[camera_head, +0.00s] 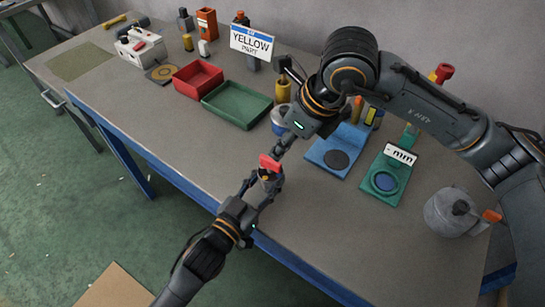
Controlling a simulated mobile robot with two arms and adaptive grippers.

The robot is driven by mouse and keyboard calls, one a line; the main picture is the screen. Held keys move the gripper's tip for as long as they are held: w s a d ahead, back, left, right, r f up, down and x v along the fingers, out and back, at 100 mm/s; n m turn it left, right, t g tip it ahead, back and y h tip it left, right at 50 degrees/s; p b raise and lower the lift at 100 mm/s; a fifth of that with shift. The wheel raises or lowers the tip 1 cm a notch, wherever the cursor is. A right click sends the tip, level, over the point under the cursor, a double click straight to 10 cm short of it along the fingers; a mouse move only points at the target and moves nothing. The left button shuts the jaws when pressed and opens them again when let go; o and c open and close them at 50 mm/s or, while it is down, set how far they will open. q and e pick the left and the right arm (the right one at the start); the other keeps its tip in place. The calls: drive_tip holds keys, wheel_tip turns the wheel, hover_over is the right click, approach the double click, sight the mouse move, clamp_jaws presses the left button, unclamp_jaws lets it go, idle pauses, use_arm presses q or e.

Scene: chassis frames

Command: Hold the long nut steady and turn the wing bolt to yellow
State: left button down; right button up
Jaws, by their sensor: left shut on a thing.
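The red wing bolt (269,162) stands above the table's front edge, at the top of what my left gripper holds. My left gripper (265,184) reaches up from the lower left and is shut on the long nut, which its fingers mostly hide. A small orange spot shows just under the red wings. My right gripper (280,150) comes down from the upper right, with its tips beside or at the wing bolt. I cannot tell whether they touch it or how far apart they are. A white card (252,42) with a blue top reads "YELLOW".
A red tray (198,80) and a green tray (236,105) lie behind and left. A blue plate (322,152), a green plate (390,196) and a grey round container (437,215) are at right. Several small items line the wall. The table's front middle (335,225) is clear.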

sight(271, 160)
drive_tip(key=x, duration=0.7)
drive_tip(key=shift+a+f, duration=0.1)
drive_tip(key=shift+f, duration=0.2)
clamp_jaws()
